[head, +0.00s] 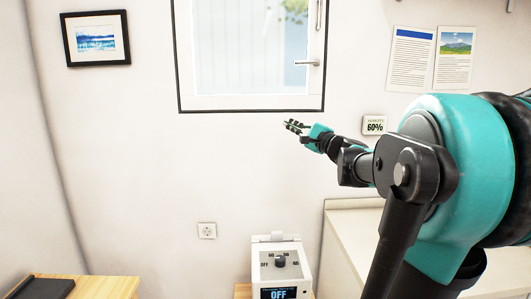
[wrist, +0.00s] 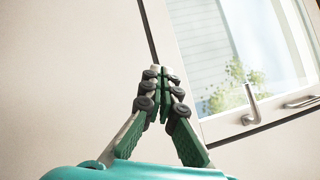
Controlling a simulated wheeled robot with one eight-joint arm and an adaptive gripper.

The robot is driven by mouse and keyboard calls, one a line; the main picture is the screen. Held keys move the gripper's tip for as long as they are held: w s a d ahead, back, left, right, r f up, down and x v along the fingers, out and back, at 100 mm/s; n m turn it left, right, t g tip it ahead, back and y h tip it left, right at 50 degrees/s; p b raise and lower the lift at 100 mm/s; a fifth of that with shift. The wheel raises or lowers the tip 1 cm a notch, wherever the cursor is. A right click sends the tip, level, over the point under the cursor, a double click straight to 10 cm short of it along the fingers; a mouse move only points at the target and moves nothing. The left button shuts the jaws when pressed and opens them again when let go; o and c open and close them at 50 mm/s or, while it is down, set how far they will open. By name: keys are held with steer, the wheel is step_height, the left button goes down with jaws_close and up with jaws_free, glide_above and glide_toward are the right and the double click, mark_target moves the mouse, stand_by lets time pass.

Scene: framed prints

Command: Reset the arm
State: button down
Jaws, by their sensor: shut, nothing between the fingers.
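My teal and black arm (head: 455,150) comes in from the right side of the head view and reaches toward the wall. My gripper (head: 292,125) is at its far end, below the window's lower edge. In the wrist view my gripper (wrist: 161,72) has its green and grey fingers together at the tips, with nothing between them. It is in free air and appears to touch nothing.
A white-framed window (head: 250,100) is on the wall, with a framed print (head: 96,39) to its left. A white device reading OFF (head: 278,265) stands below. A wooden table (head: 105,287) is at lower left, a pale counter (head: 345,225) at right.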

steer(key=s+a+f+n+g+h, duration=0.1)
steer(key=s+a+f+n+g, duration=0.2)
steer(key=f, duration=0.6)
steer(key=s+a+f+n+g+h, duration=0.1)
steer(key=s+f+n+g, duration=0.15)
steer(key=s+f, duration=0.4)
steer(key=s+a+f+n+g+h, duration=0.1)
steer(key=s+a+f+n+g, duration=0.2)
steer(key=f, duration=0.7)
steer(key=s+d+f+n+g+h, duration=0.2)
steer(key=s+d+f+n+h, duration=0.1)
steer(key=s+d+f, duration=0.3)
steer(key=s+d+f+n+g+h, duration=0.1)
steer(key=s+d+f+n+h, duration=0.3)
steer(key=s+d+f, duration=0.3)
steer(key=s+f+h, duration=0.1)
steer(key=s+f, duration=0.2)
steer(key=f, duration=0.4)
steer(key=shift+s+f+g+h, duration=0.15)
steer(key=shift+s+g+h, duration=0.1)
steer(key=shift+g+h, duration=0.15)
